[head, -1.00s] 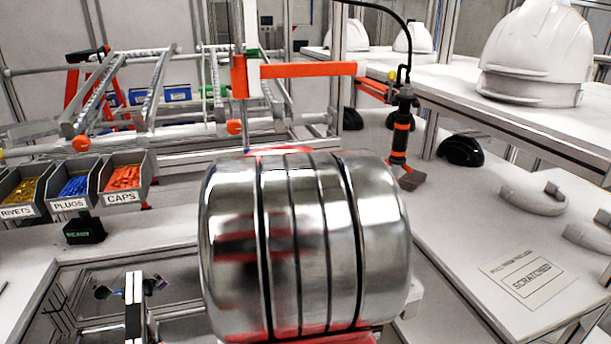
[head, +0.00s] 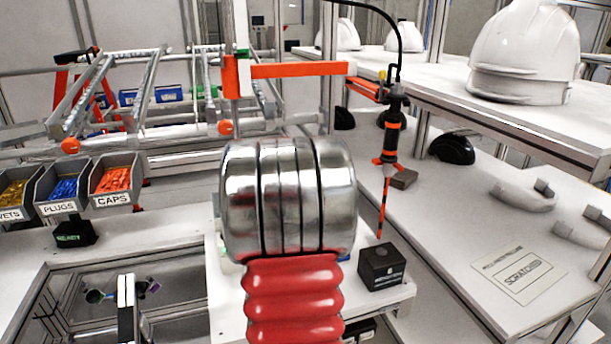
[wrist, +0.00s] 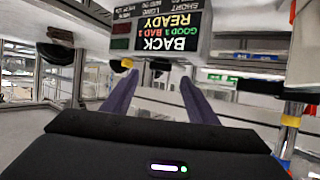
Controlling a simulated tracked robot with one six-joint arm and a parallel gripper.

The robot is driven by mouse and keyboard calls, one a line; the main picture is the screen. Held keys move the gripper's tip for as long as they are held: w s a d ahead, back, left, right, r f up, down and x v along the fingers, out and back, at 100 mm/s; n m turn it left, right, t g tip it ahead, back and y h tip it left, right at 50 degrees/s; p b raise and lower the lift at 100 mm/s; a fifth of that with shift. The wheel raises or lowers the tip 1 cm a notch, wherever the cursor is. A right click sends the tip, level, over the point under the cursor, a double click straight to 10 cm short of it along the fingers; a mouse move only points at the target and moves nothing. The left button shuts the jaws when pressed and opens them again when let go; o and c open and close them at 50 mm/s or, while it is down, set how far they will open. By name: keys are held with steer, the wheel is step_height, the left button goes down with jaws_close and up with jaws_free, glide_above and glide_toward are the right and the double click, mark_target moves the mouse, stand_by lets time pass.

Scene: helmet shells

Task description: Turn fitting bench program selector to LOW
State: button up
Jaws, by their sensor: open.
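My gripper (wrist: 160,80) shows in the wrist view as two grey-purple fingers, spread apart with nothing between them. Beyond the fingertips is a dark display panel (wrist: 165,28), seen upside down, with the words BACK, READY, GOOD and BAD. Small dark knob-like parts (wrist: 58,45) are to its left, blurred; I cannot tell whether one is the program selector. No LOW mark is readable. In the head view my silver and red arm fills the middle and my gripper is hidden.
In the head view a black box (head: 381,266) stands right of my arm, below a hanging tool (head: 391,135). Bins of plugs (head: 62,190) and caps (head: 115,182) are at left. White helmet shells (head: 524,50) stand on the right shelf. A SCRATCHED sign (head: 520,274) lies on the right bench.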

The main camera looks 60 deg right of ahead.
steer(key=shift+x, duration=2.75)
steer(key=shift+c, duration=0.5)
steer(key=c, duration=1)
